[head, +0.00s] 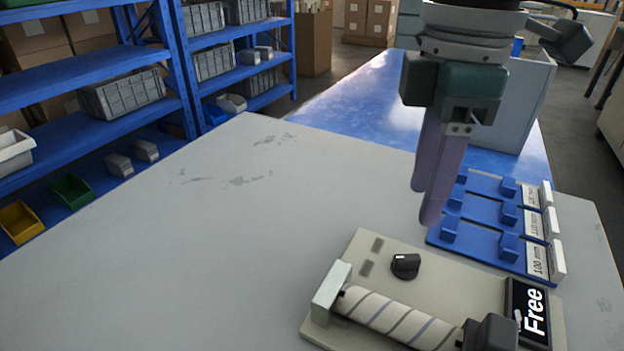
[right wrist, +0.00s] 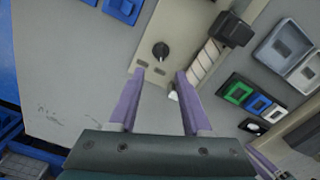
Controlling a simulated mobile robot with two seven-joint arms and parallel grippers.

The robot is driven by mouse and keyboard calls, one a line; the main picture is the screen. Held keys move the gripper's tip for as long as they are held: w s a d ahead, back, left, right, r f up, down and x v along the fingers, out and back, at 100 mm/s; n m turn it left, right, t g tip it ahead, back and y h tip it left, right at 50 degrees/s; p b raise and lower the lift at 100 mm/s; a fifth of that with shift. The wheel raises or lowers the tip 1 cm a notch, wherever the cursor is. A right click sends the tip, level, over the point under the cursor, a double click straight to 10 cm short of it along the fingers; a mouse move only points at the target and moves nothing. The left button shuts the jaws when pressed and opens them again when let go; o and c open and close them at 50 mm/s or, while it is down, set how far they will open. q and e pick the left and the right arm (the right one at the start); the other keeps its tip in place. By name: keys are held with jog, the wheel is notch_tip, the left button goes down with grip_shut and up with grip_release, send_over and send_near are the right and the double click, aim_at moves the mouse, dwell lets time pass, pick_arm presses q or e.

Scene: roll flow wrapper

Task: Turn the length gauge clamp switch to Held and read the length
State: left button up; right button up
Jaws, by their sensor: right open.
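The length gauge (head: 380,248) is a beige plate on the grey table. Its black clamp switch knob (head: 405,265) shows clear of the gripper in the head view, and also in the right wrist view (right wrist: 160,51). A striped roll (head: 395,318) lies between a pale end block (head: 331,292) and a dark block (head: 490,333). The display (head: 531,311) reads "Free"; no length shows. My right gripper (head: 424,206) is open and empty, pointing down above and behind the knob. A purple part (right wrist: 264,164) in the right wrist view's lower right corner may be my left gripper.
A blue rack (head: 480,238) with pegs and white length labels stands behind the gauge at right. A grey box (head: 522,100) is farther back. Green, blue and white buttons (right wrist: 248,97) and grey trays (right wrist: 288,45) lie beyond the roll. The table's left side is clear.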

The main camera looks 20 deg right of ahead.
aim_at(408, 257)
pick_arm(q)
notch_tip(408, 257, down, 2)
jog(key=shift+s+f+b, duration=0.15)
jog(key=shift+f+b, duration=0.05)
jog(key=shift+b, duration=0.9)
pick_arm(e)
notch_tip(408, 257, down, 9)
jog(key=shift+s+d+f, duration=0.1)
jog(key=shift+f, duration=0.1)
pick_arm(q)
jog(key=shift+d, duration=0.1)
pick_arm(e)
grip_shut()
